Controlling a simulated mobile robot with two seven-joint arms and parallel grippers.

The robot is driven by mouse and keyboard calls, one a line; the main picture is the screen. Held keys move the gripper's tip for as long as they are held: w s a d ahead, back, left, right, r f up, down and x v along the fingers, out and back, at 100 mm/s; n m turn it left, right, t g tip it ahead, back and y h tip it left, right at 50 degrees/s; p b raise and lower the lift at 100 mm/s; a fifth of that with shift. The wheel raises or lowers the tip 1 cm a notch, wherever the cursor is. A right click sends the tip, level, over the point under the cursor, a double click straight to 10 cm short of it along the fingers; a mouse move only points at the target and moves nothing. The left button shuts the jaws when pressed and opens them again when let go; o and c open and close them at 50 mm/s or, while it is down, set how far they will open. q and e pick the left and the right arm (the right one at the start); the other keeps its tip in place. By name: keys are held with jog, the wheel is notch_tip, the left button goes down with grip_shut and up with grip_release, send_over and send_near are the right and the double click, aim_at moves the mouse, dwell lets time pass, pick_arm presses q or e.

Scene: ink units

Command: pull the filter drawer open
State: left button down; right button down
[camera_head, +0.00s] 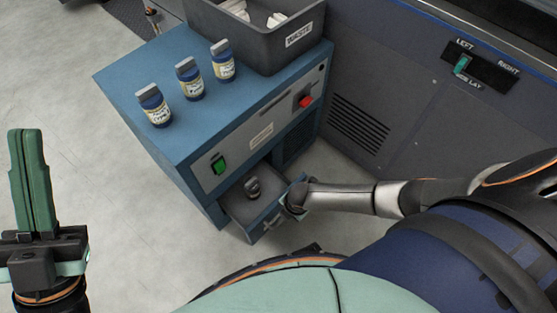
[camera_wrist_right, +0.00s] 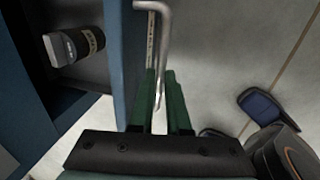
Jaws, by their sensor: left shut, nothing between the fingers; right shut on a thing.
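The filter drawer (camera_head: 236,212) stands pulled out from the lower front of the blue cabinet (camera_head: 160,75). A dark capped cylinder with a pale label (camera_head: 253,187) is inside it; it also shows in the right wrist view (camera_wrist_right: 78,46). My right gripper (camera_head: 291,203) is at the drawer front. In the right wrist view its green fingers (camera_wrist_right: 161,80) are shut on the bent metal drawer handle (camera_wrist_right: 163,30). In the head view the hand hides most of the handle. My left gripper (camera_head: 27,135) is shut and empty, over the floor at the far left.
Several blue bottles with grey caps (camera_head: 189,78) stand on the cabinet top, beside a dark waste bin (camera_head: 262,36). The cabinet front has a green switch (camera_head: 218,165) and a red knob (camera_head: 305,102). A large grey machine (camera_head: 400,110) stands at right. Floor at left is clear.

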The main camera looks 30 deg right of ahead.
pick_arm(q)
jog(key=w+f+n+y, duration=0.3)
jog(key=y, duration=0.1)
jog(key=shift+w+a+f+p, duration=0.2)
jog(key=shift+a+f+p, duration=0.1)
jog(key=shift+p, duration=0.1)
pick_arm(e)
jog(key=shift+s+d, duration=0.2)
jog(key=shift+s, duration=0.4)
jog(key=shift+s+d, duration=0.2)
jog(key=shift+s, duration=0.35)
jog(key=c, duration=0.9)
grip_release()
pick_arm(q)
jog(key=shift+r, duration=0.1)
pick_arm(e)
jog(key=shift+r, duration=0.15)
